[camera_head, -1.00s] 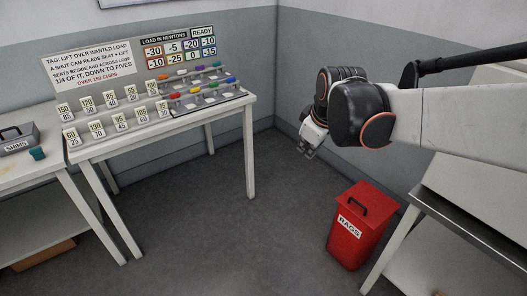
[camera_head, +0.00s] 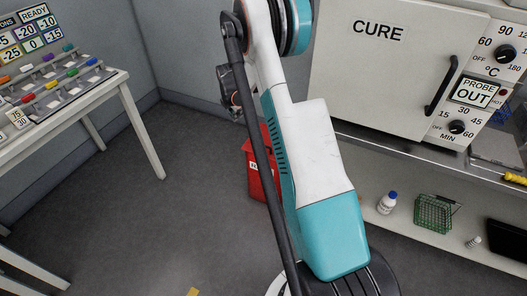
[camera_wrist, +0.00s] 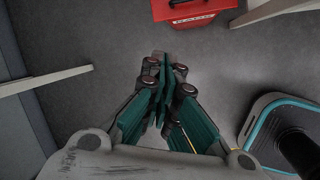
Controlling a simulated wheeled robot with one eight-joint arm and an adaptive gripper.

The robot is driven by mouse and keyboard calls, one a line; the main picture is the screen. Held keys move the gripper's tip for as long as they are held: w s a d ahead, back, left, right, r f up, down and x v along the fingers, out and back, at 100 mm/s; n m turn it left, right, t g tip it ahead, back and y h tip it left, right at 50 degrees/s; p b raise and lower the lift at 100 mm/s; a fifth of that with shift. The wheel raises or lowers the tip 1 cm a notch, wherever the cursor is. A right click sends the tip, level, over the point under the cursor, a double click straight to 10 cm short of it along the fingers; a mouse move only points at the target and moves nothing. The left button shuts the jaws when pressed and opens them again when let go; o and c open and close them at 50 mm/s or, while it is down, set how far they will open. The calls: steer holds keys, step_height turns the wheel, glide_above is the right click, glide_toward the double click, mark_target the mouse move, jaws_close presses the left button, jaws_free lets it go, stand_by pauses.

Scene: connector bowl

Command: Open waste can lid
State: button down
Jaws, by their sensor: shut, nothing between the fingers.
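The red waste can (camera_head: 258,176) stands on the floor at the back, largely hidden behind my arm in the head view. In the wrist view the red can (camera_wrist: 200,12) shows at the top edge, with its RAGS label and part of a dark handle; the rest is cut off. Whether its lid is shut cannot be told from what shows now. My gripper (camera_wrist: 163,65) points down over bare floor in the wrist view, apart from the can. Its green fingers are together and empty.
A white cabinet marked CURE (camera_head: 385,70) stands to the right, over a low shelf with a white bottle (camera_head: 387,202) and a green wire basket (camera_head: 434,213). A white table (camera_head: 75,115) with a load board is at the left.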

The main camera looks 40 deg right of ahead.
steer(key=s+d+f+n, duration=0.1)
steer(key=d+f, duration=0.2)
steer(key=f, duration=0.3)
steer(key=d+f+n, duration=0.2)
steer(key=d+f, duration=0.2)
steer(key=f, duration=0.2)
steer(key=n+g, duration=0.1)
steer(key=n, duration=0.1)
glide_toward(266, 155)
steer(key=shift+h, duration=0.4)
steer(key=b+x, duration=0.2)
steer(key=x, duration=0.1)
steer(key=b+x, duration=0.2)
steer(key=shift+w+a+f, duration=0.15)
steer(key=shift+a+f, duration=0.1)
steer(key=shift+a, duration=0.1)
steer(key=shift+r, duration=0.2)
